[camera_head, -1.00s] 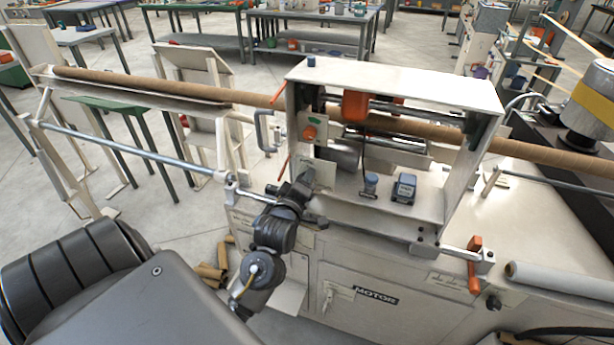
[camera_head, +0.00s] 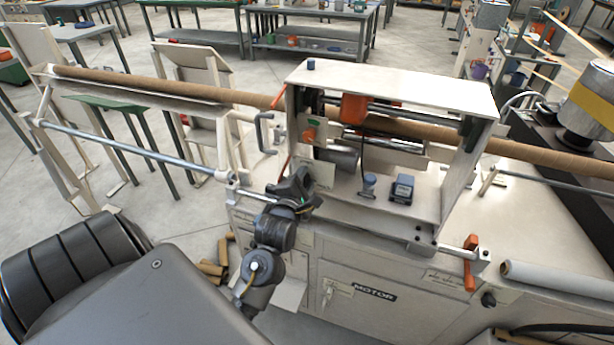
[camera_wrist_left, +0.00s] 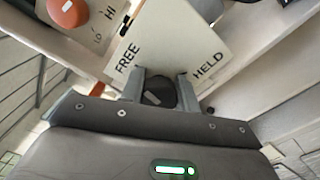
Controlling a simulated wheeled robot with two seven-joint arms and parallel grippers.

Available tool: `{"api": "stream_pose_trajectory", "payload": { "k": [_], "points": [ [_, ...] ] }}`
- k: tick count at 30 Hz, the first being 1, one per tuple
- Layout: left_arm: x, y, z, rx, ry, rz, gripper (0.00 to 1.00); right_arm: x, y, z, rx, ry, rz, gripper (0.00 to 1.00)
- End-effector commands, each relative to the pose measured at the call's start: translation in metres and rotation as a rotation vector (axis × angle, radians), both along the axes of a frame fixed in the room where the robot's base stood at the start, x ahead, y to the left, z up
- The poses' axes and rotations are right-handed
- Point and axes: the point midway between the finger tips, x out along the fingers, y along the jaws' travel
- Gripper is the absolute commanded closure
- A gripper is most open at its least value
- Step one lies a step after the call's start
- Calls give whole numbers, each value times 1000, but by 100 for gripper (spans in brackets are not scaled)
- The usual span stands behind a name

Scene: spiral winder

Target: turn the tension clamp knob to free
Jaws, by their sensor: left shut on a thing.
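The tension clamp knob (camera_wrist_left: 158,91) is a small dark knob below a white plate (camera_wrist_left: 170,35) lettered FREE on the left and HELD on the right. In the left wrist view my left gripper (camera_wrist_left: 159,90) has one finger on each side of the knob and is shut on it. Which word the knob points to cannot be told. In the head view my left gripper (camera_head: 304,184) is at the front of the winder's frame, just below the plate (camera_head: 318,173), and hides the knob. My right gripper is not in view.
An orange knob (camera_wrist_left: 68,11) by HI and LO marks is above left of the plate. A steel bar (camera_head: 150,152) runs left from the winder near my left wrist. A long brown tube (camera_head: 160,85) passes through the frame. An orange-handled crank (camera_head: 470,265) is at the right.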

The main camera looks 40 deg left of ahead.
Motion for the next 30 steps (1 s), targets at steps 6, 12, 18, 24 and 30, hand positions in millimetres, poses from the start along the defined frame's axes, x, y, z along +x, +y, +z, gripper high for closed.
{"api": "stream_pose_trajectory", "payload": {
  "k": [6,12,18,24,30],
  "points": [
    [0,0,0,-108,-35,0,92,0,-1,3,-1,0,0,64],
    [0,0,0,-161,-54,0,92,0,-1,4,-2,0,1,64],
    [0,0,0,-181,-61,0,92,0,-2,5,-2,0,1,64],
    [0,0,0,-183,-61,0,92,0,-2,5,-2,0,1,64],
    [0,0,0,-182,-61,0,61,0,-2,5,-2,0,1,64]
  ]
}}
